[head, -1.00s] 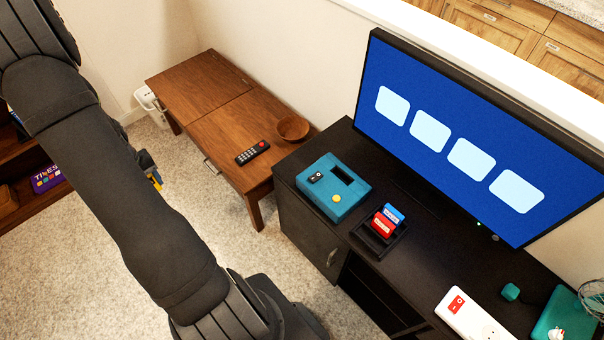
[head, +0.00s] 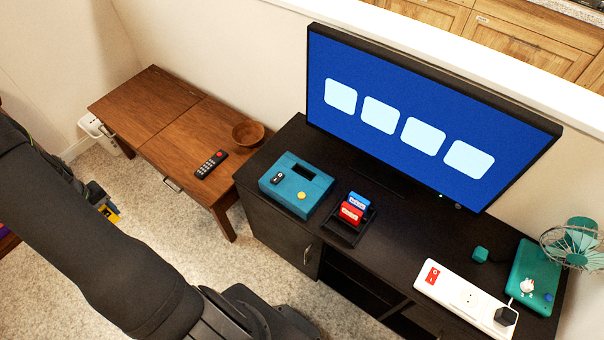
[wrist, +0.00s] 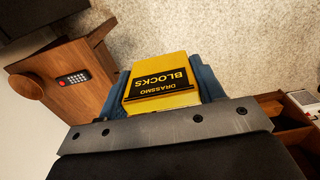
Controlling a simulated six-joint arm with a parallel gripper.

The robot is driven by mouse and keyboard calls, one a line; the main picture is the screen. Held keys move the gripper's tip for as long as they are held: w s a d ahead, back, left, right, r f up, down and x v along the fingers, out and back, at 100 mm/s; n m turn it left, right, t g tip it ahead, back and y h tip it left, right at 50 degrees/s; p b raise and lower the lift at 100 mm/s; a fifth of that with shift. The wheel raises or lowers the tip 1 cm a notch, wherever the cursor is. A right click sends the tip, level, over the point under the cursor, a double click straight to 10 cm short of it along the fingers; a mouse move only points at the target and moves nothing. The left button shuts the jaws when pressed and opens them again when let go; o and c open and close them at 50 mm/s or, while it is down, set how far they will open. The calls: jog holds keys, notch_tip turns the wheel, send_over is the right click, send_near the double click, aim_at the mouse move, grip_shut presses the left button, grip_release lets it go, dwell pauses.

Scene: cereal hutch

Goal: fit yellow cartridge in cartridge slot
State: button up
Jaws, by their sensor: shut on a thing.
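The yellow cartridge (wrist: 160,97), with a dark label reading "DRASSMO BLOCKS", sits between the blue finger pads of my gripper (wrist: 163,78), which is shut on it. In the head view my gripper (head: 101,200) is at the left, over the carpet, and a small yellow bit of the cartridge (head: 109,212) shows; the rest is hidden. The teal console (head: 283,197) lies on the black cabinet, well to the right of my gripper. The dark cartridge slot (head: 304,171) is in its top and looks empty.
A black holder (head: 342,236) beside the console bears a red (head: 350,213) and a blue cartridge (head: 359,200). The television (head: 420,120) stands behind. A wooden table (head: 170,130) with a remote (head: 211,164) and bowl (head: 248,132) is left. A power strip (head: 466,297) lies right.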

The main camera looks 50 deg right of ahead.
jog(key=shift+d, duration=0.1)
dwell(0.3)
jog(key=d+m, duration=0.4)
jog(key=d, duration=1)
jog(key=m, duration=1.4)
send_over(303, 166)
jog(key=s+a, duration=0.2)
jog(key=f, duration=0.2)
jog(key=shift+w+d+f, duration=0.1)
jog(key=shift+w+f, duration=0.05)
jog(key=shift+f, duration=0.95)
jog(key=shift+w+f, duration=0.1)
jog(key=shift+f, duration=1)
jog(key=shift+f, duration=1.45)
jog(key=o, duration=1.4)
jog(key=shift+c, duration=0.2)
